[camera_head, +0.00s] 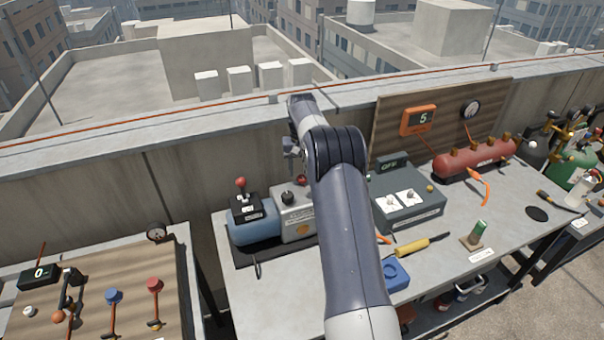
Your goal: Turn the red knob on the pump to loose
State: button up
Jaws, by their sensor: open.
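The pump stands on a dark mat on the grey workbench, with a blue cylinder body (252,229) at left and a grey block (296,222) at right. A red ball knob (240,182) stands up from the black box on the blue part. A second red knob (301,180) shows at the top of the grey block, close beside my arm. A black knob (288,198) is on the block's top. My gripper (291,153) is open, small and partly hidden by my arm, seen above and behind the pump in the picture, apart from both red knobs.
A grey box (408,207) reading OFF, a yellow-handled tool (412,246) and a blue block (396,274) lie right of my arm. A red manifold (474,159) is at the back right. A wooden panel (187,270) with levers stands at left. A parapet (190,170) runs behind.

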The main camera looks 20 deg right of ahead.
aim_at(302, 176)
notch_tip(302, 176, up, 9)
jog(key=shift+b, duration=0.3)
jog(key=shift+f, duration=0.15)
notch_tip(302, 176, down, 11)
jog(key=shift+r+p, duration=0.1)
jog(key=shift+p, duration=0.6)
jog(key=shift+r, duration=0.1)
